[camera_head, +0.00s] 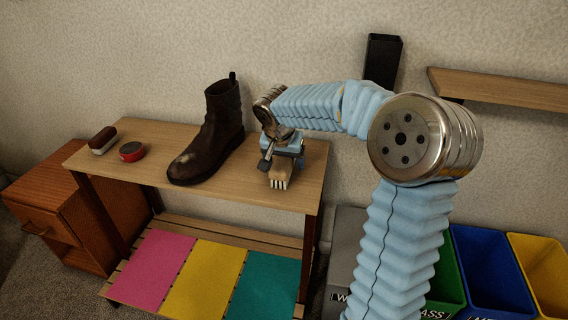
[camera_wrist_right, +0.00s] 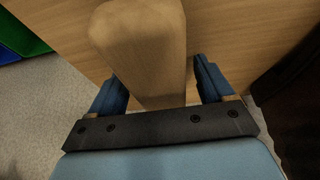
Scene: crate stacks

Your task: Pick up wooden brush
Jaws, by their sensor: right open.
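The wooden brush (camera_head: 282,172) lies near the right end of the wooden table, with its pale bristles towards the front edge. My right gripper (camera_head: 270,157) is over it, and part of the brush is hidden under the gripper. In the right wrist view, the brush's light wooden body (camera_wrist_right: 142,45) lies between the two blue fingers of the open right gripper (camera_wrist_right: 158,76). A gap shows on the right side of the brush; on the left the finger is close to it. I cannot tell whether it touches. My left gripper is not in view.
A brown boot (camera_head: 215,130) stands left of the gripper on the table (camera_head: 250,190). A red tin (camera_head: 132,151) and a dark brush with pale bristles (camera_head: 102,140) are further left. Coloured bins (camera_head: 490,270) stand at right, below a wall shelf (camera_head: 500,88).

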